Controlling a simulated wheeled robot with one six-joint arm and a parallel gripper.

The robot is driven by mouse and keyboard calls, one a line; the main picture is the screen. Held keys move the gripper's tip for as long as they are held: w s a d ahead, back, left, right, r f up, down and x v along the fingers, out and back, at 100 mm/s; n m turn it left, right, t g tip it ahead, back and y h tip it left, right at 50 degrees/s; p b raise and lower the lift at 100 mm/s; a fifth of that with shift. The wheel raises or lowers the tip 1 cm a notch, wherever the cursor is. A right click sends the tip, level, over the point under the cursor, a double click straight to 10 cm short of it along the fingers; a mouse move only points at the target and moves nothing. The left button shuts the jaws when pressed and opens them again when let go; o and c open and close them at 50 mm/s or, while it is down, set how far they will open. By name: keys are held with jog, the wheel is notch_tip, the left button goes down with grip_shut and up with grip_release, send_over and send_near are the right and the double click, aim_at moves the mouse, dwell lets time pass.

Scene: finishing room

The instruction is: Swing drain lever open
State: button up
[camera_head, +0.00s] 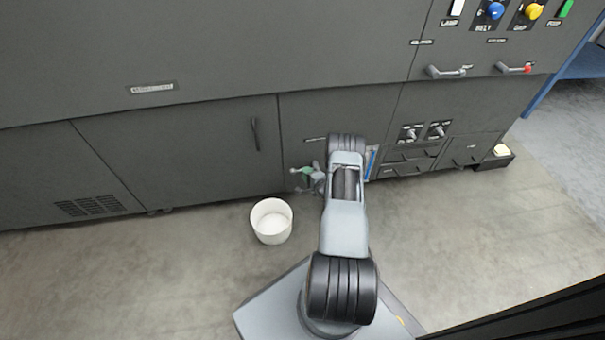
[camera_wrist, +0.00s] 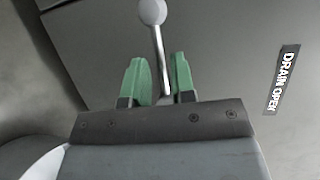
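In the wrist view, the drain lever (camera_wrist: 159,48) is a thin grey rod with a round ball knob at its end. My gripper (camera_wrist: 161,78) has green fingers, one on each side of the rod. The fingers stand apart, with a visible gap on the left of the rod; the right finger is very close to it, and contact cannot be told. A label reading "DRAIN OPEN" (camera_wrist: 283,80) is on the panel to the right. In the head view, my gripper (camera_head: 308,174) is small beside the low cabinet front, and my arm hides part of that area.
A white bucket (camera_head: 271,232) stands on the floor left of my arm, in front of the dark cabinet (camera_head: 180,150). Other handles (camera_head: 445,72) and small levers (camera_head: 411,133) are on the panel to the right. The floor at left is clear.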

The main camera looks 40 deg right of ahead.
jog(key=shift+w+f+b, duration=0.15)
jog(key=shift+w+b, duration=0.05)
jog(key=shift+w, duration=0.6)
jog(key=shift+w+f+b, duration=0.1)
jog(key=shift+w+b, duration=0.1)
jog(key=shift+w, duration=0.6)
grip_shut()
